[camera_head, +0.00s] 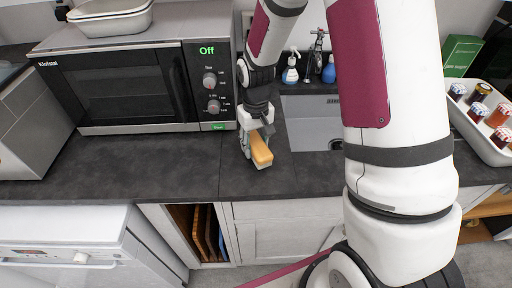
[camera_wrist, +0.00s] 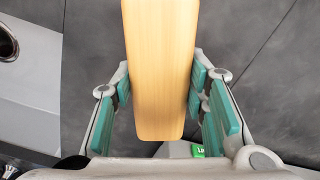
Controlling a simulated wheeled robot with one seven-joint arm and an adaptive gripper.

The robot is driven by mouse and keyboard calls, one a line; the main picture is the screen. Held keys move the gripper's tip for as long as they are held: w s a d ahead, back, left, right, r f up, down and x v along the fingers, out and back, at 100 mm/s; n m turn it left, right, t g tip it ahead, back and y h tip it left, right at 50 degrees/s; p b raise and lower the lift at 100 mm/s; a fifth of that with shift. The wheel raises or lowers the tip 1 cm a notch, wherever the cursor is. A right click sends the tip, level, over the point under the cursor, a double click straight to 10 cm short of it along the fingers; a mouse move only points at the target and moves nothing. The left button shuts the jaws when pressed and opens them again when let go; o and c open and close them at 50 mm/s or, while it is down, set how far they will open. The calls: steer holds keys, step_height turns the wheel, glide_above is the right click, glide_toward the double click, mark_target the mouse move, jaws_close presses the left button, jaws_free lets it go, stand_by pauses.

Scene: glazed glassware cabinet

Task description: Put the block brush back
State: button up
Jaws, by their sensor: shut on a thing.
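The block brush (camera_head: 260,150) has a light wooden block with a paler underside. It is in my gripper (camera_head: 250,148), over the dark counter between the microwave and the sink. In the wrist view the wooden block (camera_wrist: 160,70) runs from the top edge down between the teal pads of my gripper (camera_wrist: 163,95). The pads close on it from both sides. I cannot tell whether the brush touches the counter or hangs a little above it.
The microwave (camera_head: 130,85) stands to the left and the sink (camera_head: 312,125) lies to the right. Soap bottles (camera_head: 291,70) stand behind the sink. A white tray of jars (camera_head: 485,130) is at the far right. The counter's front strip (camera_head: 160,175) is clear.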

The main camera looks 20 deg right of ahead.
steer(key=shift+f, duration=0.95)
steer(key=shift+f, duration=0.15)
steer(key=o, duration=1.1)
